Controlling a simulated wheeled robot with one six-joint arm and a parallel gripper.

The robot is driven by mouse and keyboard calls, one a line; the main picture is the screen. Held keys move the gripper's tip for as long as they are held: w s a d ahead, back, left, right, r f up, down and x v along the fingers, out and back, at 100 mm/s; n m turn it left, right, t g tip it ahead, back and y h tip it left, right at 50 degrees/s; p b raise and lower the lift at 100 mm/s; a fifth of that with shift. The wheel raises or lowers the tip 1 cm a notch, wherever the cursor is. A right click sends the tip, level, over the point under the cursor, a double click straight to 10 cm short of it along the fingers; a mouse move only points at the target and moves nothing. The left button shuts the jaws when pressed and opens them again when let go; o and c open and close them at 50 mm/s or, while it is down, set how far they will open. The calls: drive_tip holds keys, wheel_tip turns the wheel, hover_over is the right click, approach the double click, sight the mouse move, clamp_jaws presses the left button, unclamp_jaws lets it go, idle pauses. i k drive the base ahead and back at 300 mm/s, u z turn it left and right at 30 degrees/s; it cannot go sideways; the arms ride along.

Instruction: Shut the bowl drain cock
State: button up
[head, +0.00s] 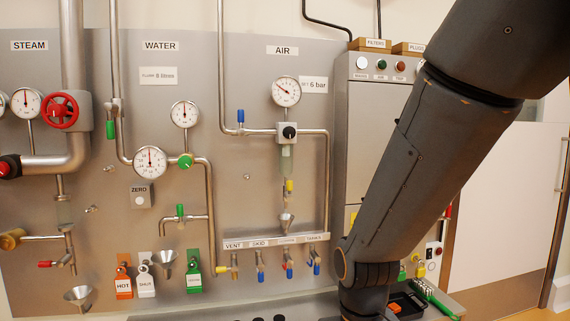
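Under the AIR sign, a small cock with a yellow handle (290,186) sits on the thin pipe below the clear filter bowl (286,160); I take it to be the bowl drain cock. Its handle appears to stand upright, in line with the pipe. A small funnel (287,220) is below it. The black-knobbed regulator (288,132) is above the bowl. My arm crosses the right of the head view, and my gripper is not in view.
Pressure gauge (286,91) hangs above the regulator. Steel pipes flank the bowl, with a blue-handled valve (241,116) at left. A labelled row of valves (288,270) lies below the funnel. A grey cabinet (375,130) stands out at right, partly behind my arm.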

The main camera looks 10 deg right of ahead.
sight(287, 194)
drive_tip(key=k, duration=1.25)
drive_tip(key=u, duration=0.6)
drive_tip(key=i, duration=0.35)
drive_tip(key=u, duration=0.6)
drive_tip(key=i, duration=1.25)
drive_tip(key=z, duration=0.65)
